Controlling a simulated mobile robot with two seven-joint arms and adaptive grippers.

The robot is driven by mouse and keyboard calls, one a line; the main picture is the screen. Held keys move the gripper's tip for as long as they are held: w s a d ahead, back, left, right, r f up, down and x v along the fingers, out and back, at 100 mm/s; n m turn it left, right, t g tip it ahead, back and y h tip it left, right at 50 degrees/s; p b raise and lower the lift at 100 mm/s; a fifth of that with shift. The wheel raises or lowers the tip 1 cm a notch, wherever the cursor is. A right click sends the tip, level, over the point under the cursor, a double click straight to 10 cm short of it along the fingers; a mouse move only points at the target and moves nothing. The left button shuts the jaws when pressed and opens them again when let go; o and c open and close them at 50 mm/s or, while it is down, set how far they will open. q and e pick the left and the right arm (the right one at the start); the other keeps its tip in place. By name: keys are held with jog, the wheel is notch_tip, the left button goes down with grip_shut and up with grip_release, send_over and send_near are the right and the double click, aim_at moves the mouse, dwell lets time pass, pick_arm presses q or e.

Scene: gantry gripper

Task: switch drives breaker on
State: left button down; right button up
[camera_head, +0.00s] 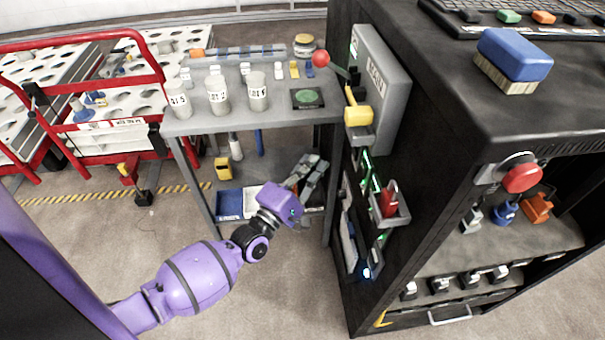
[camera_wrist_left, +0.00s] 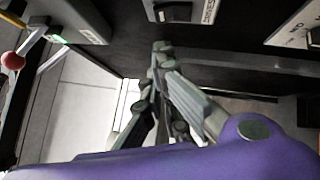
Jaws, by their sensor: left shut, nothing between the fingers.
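My left gripper (camera_head: 310,172) is at the end of the purple arm, in front of the black cabinet's left side and apart from it. In the left wrist view its fingers (camera_wrist_left: 162,48) are together and empty. A grey box (camera_head: 385,85) with a lever ending in a red ball (camera_head: 320,58) is on the cabinet's side. In the left wrist view a black switch (camera_wrist_left: 174,12) with a white label sits at the top edge, ahead of the fingertips. My right gripper is not in view.
The black cabinet (camera_head: 440,130) fills the right side, with a yellow-handled item (camera_head: 358,115) and a red-handled item in a small holder (camera_head: 389,200) on its side. A grey cart (camera_head: 285,125) with labelled cups stands behind my left gripper. Open floor lies in front.

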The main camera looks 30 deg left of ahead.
aim_at(354, 149)
pick_arm(q)
jog(key=w+d+r+p, duration=0.1)
jog(key=w+d+r, duration=0.1)
jog(key=w, duration=0.3)
jog(key=shift+w+d, duration=0.25)
jog(key=shift+d, duration=0.65)
